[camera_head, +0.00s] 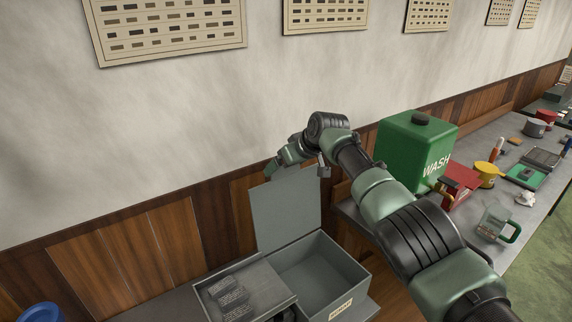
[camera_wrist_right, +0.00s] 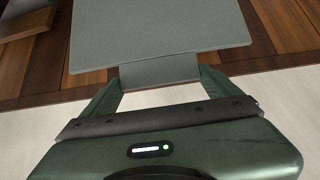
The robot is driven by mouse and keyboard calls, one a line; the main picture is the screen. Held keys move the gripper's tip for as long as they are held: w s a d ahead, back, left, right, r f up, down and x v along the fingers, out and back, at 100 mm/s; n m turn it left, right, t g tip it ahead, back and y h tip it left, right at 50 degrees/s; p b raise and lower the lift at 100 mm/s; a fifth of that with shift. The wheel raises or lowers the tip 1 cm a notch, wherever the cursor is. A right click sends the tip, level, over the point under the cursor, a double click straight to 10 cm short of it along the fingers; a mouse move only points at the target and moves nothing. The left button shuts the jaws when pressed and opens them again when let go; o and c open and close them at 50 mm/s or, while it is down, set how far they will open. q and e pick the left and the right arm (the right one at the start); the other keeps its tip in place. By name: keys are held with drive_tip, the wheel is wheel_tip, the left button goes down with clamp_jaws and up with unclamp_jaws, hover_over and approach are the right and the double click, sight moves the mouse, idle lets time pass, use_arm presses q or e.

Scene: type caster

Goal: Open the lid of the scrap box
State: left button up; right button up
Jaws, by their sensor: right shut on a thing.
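The scrap box (camera_head: 350,270) is a grey box with a pale label on its front, standing low at the bottom of the head view. Its lid (camera_head: 286,208) stands up at the back, close to upright, and the inside of the box shows empty. My right gripper (camera_head: 277,166) is at the lid's top edge. In the right wrist view the right gripper (camera_wrist_right: 159,80) has its fingers on the two sides of a grey tab (camera_wrist_right: 160,72) on the edge of the lid (camera_wrist_right: 160,30). My left gripper is not in view.
A grey tray (camera_head: 250,290) with dark pieces sits left of the box. The wall is close behind the lid.

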drive_tip(key=o, duration=1.8)
drive_tip(key=shift+s+r, duration=0.1)
drive_tip(key=shift+s, duration=0.05)
drive_tip(key=shift+d, duration=0.1)
drive_tip(key=shift+r, duration=0.1)
drive_tip(key=shift+s+d+r+b, duration=0.15)
drive_tip(key=shift+r+b, duration=0.05)
drive_tip(key=shift+b, duration=0.1)
drive_tip(key=b+v, duration=0.2)
drive_tip(key=v, duration=0.5)
drive_tip(key=shift+b, duration=0.3)
drive_tip(key=shift+s, duration=0.1)
